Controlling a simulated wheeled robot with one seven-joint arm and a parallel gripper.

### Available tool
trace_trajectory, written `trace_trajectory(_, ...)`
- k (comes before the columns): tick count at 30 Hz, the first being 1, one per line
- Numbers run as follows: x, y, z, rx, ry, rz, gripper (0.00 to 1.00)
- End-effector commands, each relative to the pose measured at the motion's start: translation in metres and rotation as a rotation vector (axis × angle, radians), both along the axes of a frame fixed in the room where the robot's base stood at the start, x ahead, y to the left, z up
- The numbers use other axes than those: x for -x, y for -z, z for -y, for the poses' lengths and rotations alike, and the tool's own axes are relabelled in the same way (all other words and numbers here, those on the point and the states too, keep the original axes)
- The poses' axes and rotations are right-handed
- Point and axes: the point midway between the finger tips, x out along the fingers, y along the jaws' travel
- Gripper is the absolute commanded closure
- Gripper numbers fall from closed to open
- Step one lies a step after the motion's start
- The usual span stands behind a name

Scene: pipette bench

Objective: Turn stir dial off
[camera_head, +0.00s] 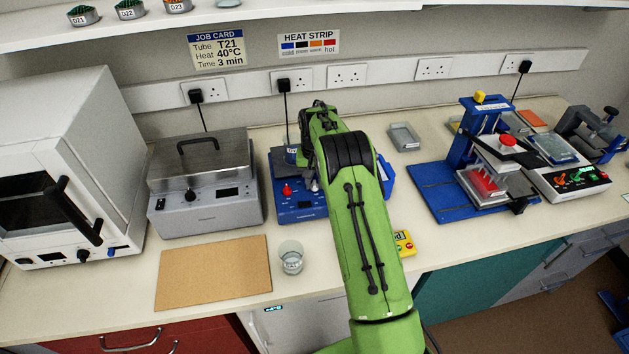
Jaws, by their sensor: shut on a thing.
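The blue hotplate stirrer (296,208) stands on the bench in the middle of the head view. A red dial (287,190) shows on the left of its front panel, beside small dark displays. My green arm reaches over the stirrer from the front right. My gripper (314,184) points down at the right part of the front panel, mostly hidden by the arm. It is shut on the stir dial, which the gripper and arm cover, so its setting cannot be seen. A beaker (291,152) stands on the stirrer's plate, partly hidden.
A grey lidded bath (205,190) stands close left of the stirrer, a white oven (65,160) beyond it. A yellow timer (404,243) sits right of my arm, a blue press (440,190) farther right.

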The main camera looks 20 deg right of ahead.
Motion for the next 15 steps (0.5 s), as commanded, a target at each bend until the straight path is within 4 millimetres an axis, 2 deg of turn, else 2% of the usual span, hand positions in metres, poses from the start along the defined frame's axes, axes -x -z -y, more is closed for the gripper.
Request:
trace_trajectory(6, -0.0011, -0.0016, -0.0001, 0.001, -0.125, 0.005, 1.00)
trace_trajectory(15, -0.0011, -0.0018, -0.0001, 0.002, -0.206, 0.005, 1.00)
